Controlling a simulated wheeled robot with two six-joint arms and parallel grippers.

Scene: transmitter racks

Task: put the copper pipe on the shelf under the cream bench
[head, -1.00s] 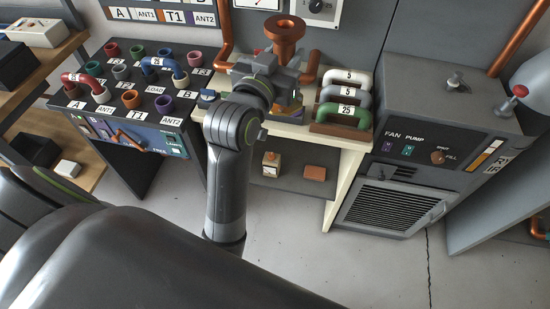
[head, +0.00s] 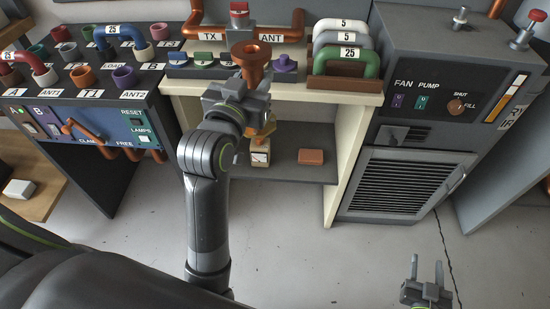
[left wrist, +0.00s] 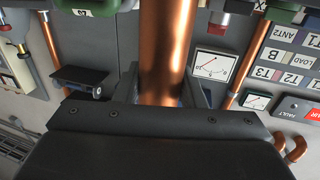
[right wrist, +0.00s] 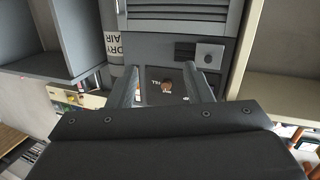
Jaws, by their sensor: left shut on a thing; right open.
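The copper pipe (head: 252,62), with a wide flanged top, is held roughly upright in my left gripper (head: 243,97). In the left wrist view the pipe (left wrist: 168,50) runs between the shut jaws. The gripper is in front of the cream bench (head: 345,150), with the pipe's top overlapping the bench top in the picture. Part of the pipe is hidden by the gripper. The grey shelf (head: 290,175) under the bench shows below and behind the gripper. My right gripper (head: 427,270) is open and empty at the lower right, over the floor.
The shelf holds a small meter box (head: 260,157) and a flat reddish block (head: 311,156), with bare shelf around them. Numbered handles in a rack (head: 345,83) stand on the bench. A grey cabinet (head: 415,160) is right of the bench; a control desk (head: 85,130) is left.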

